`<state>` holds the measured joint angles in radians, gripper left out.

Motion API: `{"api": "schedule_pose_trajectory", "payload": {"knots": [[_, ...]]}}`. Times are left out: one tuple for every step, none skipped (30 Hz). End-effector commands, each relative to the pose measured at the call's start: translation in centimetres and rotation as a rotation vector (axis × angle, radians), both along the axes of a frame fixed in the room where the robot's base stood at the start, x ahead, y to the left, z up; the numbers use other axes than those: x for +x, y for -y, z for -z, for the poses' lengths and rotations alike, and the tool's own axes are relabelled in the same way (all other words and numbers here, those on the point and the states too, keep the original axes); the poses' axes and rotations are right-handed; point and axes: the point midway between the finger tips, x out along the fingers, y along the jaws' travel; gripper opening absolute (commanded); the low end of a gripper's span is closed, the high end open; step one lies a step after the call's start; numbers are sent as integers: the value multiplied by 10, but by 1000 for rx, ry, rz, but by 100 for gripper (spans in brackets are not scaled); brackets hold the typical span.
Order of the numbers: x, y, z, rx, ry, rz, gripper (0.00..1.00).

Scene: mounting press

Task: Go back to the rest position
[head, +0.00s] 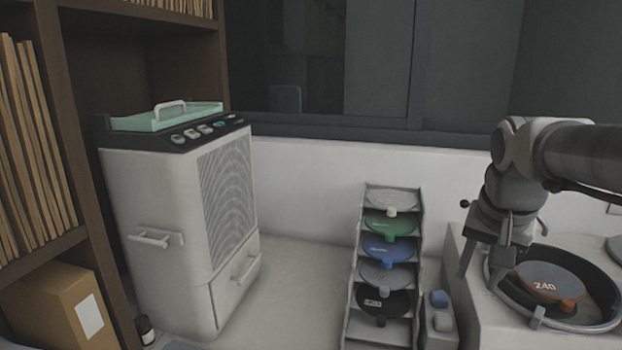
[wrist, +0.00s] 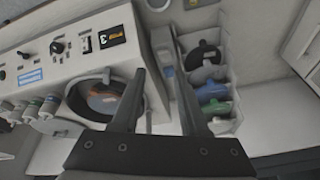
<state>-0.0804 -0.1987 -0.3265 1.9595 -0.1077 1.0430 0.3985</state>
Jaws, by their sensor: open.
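My gripper (head: 481,276) is open and empty, at the right of the head view. Its fingers point down at the left side of a round dark bowl (head: 611,297) in a white machine. An orange-brown disc (head: 541,272) marked 240 lies in the bowl, apart from the fingers. In the wrist view my gripper (wrist: 160,75) shows two spread fingers with nothing between them. The left finger overlaps the edge of the bowl, where the orange disc (wrist: 103,101) is partly visible.
A tiered rack (head: 352,295) with several coloured discs stands left of the machine. Small blue and grey blocks (head: 439,299) sit between them. A white cabinet (head: 160,200) with a green tray (head: 135,124) stands by wooden shelves at left. Floor between cabinet and rack is clear.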

Motion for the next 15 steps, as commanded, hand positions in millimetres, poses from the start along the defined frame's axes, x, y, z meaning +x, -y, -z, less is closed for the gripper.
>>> {"api": "schedule_pose_trajectory", "payload": {"knots": [[-13, -13, 0, 4, 18, -53, 44], [-20, -21, 1, 5, 26, -88, 44], [-30, -31, 3, 4, 37, -132, 44], [-37, -39, 4, 2, 46, -166, 44], [-44, -46, 6, -1, 55, -198, 44], [-54, -55, 8, -7, 65, -242, 44], [-61, -62, 10, -14, 73, -276, 44], [-69, -69, 13, -21, 82, -307, 44], [-78, -77, 17, -31, 92, -348, 44], [-85, -83, 20, -41, 99, -378, 44], [-92, -88, 23, -50, 105, -406, 44], [-100, -94, 27, -64, 114, -442, 44], [-106, -98, 30, -74, 120, -465, 44], [-111, -102, 34, -83, 123, -487, 44], [-118, -107, 38, -94, 128, -512, 44]]}}
